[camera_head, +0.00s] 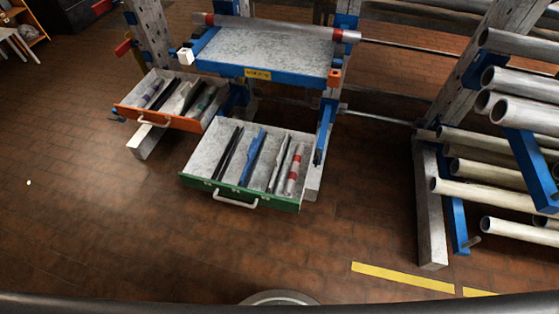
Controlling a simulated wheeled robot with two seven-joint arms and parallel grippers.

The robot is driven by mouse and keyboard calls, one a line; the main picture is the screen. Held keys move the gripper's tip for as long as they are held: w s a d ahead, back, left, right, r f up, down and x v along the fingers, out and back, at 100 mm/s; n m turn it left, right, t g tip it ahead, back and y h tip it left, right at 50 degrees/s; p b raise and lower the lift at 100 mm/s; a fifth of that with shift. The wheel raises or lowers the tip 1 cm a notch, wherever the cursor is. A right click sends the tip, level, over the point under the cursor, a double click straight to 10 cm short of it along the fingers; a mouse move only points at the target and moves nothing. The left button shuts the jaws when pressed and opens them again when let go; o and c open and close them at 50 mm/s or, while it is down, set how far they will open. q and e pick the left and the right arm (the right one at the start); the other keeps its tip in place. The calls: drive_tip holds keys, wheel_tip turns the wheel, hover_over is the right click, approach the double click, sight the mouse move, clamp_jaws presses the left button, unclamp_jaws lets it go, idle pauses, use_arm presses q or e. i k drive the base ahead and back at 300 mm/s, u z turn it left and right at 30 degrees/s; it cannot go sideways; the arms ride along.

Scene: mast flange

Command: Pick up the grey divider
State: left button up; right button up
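The green-fronted drawer (240,194) is pulled open below the grey shelf. In it lie, from left to right, a dark bar (229,153), a blue bar (252,156), a thin grey strip (278,164) that looks like the grey divider, and a red-and-white rod (294,169). The strip runs front to back, close beside the rod; I cannot tell whether they touch. Neither of my grippers is in view.
An open orange-fronted drawer (157,119) with several dark and grey bars is at left. A grey shelf (264,52) with blue edges stands above, a red-and-white pole (275,27) along its back. A pipe rack (487,150) stands at right. The near brick floor (110,230) is clear.

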sight(278, 158)
drive_tip(key=k, duration=0.65)
drive_tip(key=u, duration=0.15)
drive_tip(key=i, duration=0.6)
drive_tip(key=z, duration=0.7)
drive_tip(key=i, duration=0.55)
drive_tip(key=z, duration=0.6)
